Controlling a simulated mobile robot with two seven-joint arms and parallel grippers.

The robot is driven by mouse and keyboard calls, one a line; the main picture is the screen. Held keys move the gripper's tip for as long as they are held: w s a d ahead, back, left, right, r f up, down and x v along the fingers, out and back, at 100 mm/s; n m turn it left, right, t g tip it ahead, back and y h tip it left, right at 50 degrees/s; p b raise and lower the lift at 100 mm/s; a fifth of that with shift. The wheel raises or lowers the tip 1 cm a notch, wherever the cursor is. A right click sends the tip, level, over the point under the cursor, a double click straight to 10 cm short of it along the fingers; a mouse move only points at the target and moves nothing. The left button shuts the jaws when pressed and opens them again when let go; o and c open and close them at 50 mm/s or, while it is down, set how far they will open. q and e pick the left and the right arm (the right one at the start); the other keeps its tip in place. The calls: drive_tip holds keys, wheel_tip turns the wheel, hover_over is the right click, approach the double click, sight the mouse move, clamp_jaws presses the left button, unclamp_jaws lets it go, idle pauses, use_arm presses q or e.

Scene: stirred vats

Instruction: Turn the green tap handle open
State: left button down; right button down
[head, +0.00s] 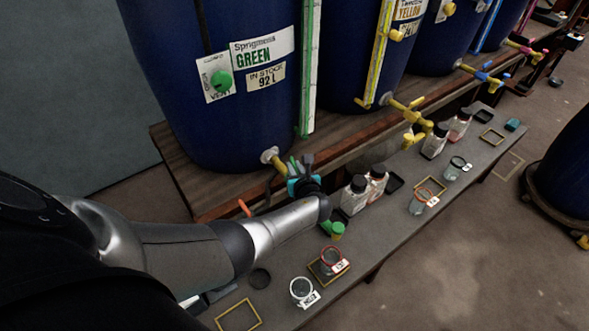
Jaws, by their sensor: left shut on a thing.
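The blue vat labelled "Sprigmoss GREEN" (215,75) stands on the wooden shelf at the left. Its brass tap pipe (273,160) comes out low at the front. The green tap handle (295,168) shows only in part at the end of that pipe. My left gripper (302,177) is shut on the handle. The gripper and wrist hide most of the tap and the handle's exact angle. A green round piece (337,231) shows below the wrist, low over the bench. My right gripper is not in view.
The grey bench (385,227) runs along below the vats. It holds white bottles (354,195), a red-rimmed jar (331,261) and a white-rimmed jar (301,289). A yellow tap (409,112) and a blue tap (484,76) stick out further right. Open floor lies right of the bench.

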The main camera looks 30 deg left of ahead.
use_arm(q)
drive_tip(key=n+g+y+b, duration=0.2)
drive_tip(key=n+g+b, duration=0.1)
drive_tip(key=shift+f+b, duration=0.15)
drive_tip(key=shift+b, duration=0.2)
drive_tip(key=shift+n+g+y+b, duration=0.5)
drive_tip(key=shift+n+g+b, duration=0.05)
drive_tip(key=shift+n+g, duration=0.15)
drive_tip(key=shift+r, duration=0.2)
drive_tip(key=c, duration=0.9)
unclamp_jaws()
drive_tip(key=shift+p+v, duration=3)
drive_tip(key=shift+v, duration=4.6)
